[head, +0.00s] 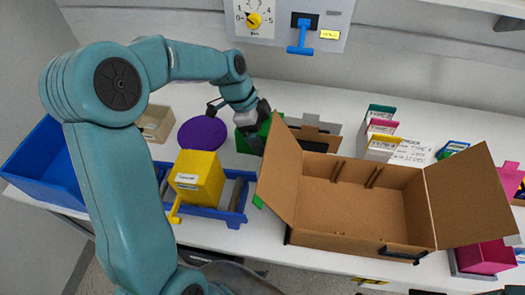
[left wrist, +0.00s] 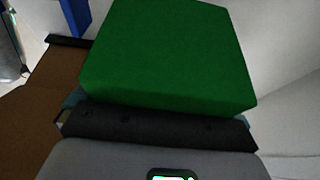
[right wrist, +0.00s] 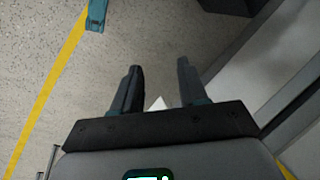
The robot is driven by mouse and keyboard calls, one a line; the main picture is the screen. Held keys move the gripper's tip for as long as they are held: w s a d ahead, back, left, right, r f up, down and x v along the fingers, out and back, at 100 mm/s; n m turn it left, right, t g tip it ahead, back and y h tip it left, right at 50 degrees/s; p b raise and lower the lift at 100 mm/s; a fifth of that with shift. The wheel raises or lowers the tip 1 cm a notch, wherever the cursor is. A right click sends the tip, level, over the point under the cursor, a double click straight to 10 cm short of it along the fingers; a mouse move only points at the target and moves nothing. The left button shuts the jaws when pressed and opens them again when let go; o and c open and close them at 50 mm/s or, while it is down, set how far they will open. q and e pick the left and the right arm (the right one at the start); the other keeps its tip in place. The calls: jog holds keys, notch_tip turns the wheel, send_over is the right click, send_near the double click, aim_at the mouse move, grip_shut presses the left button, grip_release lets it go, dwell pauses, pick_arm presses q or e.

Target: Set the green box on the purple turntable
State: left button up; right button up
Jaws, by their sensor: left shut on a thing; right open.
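The green box (head: 266,128) is held by my left gripper (head: 258,128), just right of the purple turntable (head: 202,133) in the head view. In the left wrist view the green box (left wrist: 168,55) fills the space in front of the gripper and hides the fingers. The turntable is a flat purple disc with nothing on it. I cannot tell how high the box is above the table. My right gripper (right wrist: 158,88) is open and empty in the right wrist view, pointing at the floor.
A large open cardboard box (head: 360,205) stands right of the green box. A yellow box (head: 197,178) sits on a blue stand (head: 235,215) in front of the turntable. A beige tray (head: 156,123) and a blue bin (head: 45,165) are at the left. A wall panel (head: 290,20) with switches is behind.

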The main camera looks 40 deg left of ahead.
pick_arm(q)
notch_tip(320, 180, down, 6)
jog(key=shift+r, duration=0.2)
notch_tip(320, 180, down, 3)
jog(key=shift+s+a+p, duration=0.1)
jog(key=shift+p, duration=0.2)
jog(key=shift+f, duration=0.35)
jog(key=shift+f+b, duration=0.15)
jog(key=shift+b, duration=0.15)
jog(key=o, duration=1)
jog(key=shift+c, duration=0.2)
